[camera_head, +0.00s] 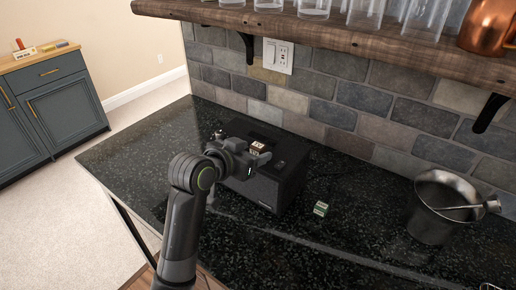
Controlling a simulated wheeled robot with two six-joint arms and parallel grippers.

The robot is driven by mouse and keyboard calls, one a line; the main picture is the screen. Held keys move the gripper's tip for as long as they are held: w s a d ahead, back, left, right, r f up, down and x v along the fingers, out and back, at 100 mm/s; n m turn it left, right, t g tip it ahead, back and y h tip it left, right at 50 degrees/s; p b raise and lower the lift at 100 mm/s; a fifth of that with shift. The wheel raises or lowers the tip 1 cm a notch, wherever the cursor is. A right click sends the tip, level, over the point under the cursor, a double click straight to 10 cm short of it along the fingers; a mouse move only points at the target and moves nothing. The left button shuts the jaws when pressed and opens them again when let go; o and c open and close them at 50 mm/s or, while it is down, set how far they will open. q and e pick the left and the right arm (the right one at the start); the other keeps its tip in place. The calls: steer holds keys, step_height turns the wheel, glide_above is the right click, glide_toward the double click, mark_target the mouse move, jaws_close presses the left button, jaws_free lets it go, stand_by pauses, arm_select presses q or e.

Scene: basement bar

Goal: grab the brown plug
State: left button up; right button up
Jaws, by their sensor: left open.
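A small brown block-like thing with pale markings, likely the brown plug (257,147), is at my left gripper, above the top of a black box (288,160). My left gripper (252,152) is open, with its fingers close around or beside the brown thing. I cannot tell whether they touch it. The gripper and wrist hide the left part of the box. My right gripper is not in view.
A small green block (321,208) lies on the dark counter (290,250), right of the box. A metal bucket (436,210) with a utensil stands farther right. A wooden shelf (340,36) with glasses and a copper mug (486,28) overhangs the back. A wall outlet (278,56) is behind the box.

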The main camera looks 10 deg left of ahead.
arm_select(q)
steer(key=shift+w+d+f, duration=0.2)
steer(key=shift+w+f, duration=0.05)
steer(key=shift+w, duration=0.25)
steer(key=shift+c, duration=0.5)
steer(key=c, duration=1)
steer(key=shift+o, duration=0.2)
steer(key=shift+r, duration=0.15)
